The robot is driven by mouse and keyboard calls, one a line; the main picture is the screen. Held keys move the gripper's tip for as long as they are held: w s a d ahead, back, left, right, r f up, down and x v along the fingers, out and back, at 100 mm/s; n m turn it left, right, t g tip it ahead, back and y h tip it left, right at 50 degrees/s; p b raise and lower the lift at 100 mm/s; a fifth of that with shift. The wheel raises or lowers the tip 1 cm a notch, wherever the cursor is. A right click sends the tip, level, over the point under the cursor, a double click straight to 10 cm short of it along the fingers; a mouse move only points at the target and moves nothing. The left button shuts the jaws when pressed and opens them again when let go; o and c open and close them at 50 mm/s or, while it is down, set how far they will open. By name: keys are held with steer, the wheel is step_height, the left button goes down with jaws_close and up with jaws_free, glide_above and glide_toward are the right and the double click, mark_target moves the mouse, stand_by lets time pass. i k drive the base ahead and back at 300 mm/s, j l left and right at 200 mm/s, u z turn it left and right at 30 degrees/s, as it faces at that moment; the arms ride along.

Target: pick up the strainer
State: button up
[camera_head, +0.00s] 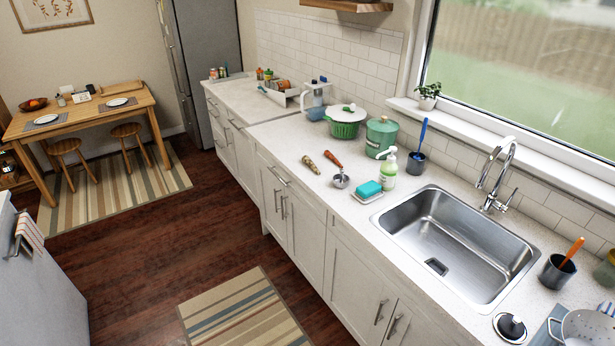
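A light grey round bowl with small holes, which looks like the strainer (587,331), is at the bottom right corner of the head view. It sits at the near end of the counter, right of the sink, and the frame edge cuts off part of it. A blue-grey flat item, perhaps a board or cloth, shows beside and partly under it. A small metal utensil with an orange-brown handle (334,160) lies left of the sink; its head is too small to tell whether it has mesh. My gripper is not in view.
The steel sink (455,240) is empty. Near the strainer stand a dark cup with an orange-handled tool (557,272) and a black-and-white round item (511,326). Left of the sink are a soap bottle, sponge dish and green pots. Wood floor (150,270) is open before the cabinets.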

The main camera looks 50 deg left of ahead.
mark_target(341, 181)
steer(key=u, duration=1.55)
steer(key=i+j+z, duration=0.1)
steer(key=i+j, duration=0.25)
steer(key=i+j+z, duration=0.15)
steer(key=i+j, duration=0.2)
steer(key=i+j+z, duration=0.1)
steer(key=i+j, duration=0.3)
steer(key=i+j+z, duration=0.1)
steer(key=i+j, duration=0.25)
steer(key=i+j+z, duration=0.1)
steer(key=i+j, duration=0.2)
steer(key=j, duration=0.2)
steer(key=i+j+z, duration=0.15)
steer(key=i+j, duration=0.15)
steer(key=j, duration=0.2)
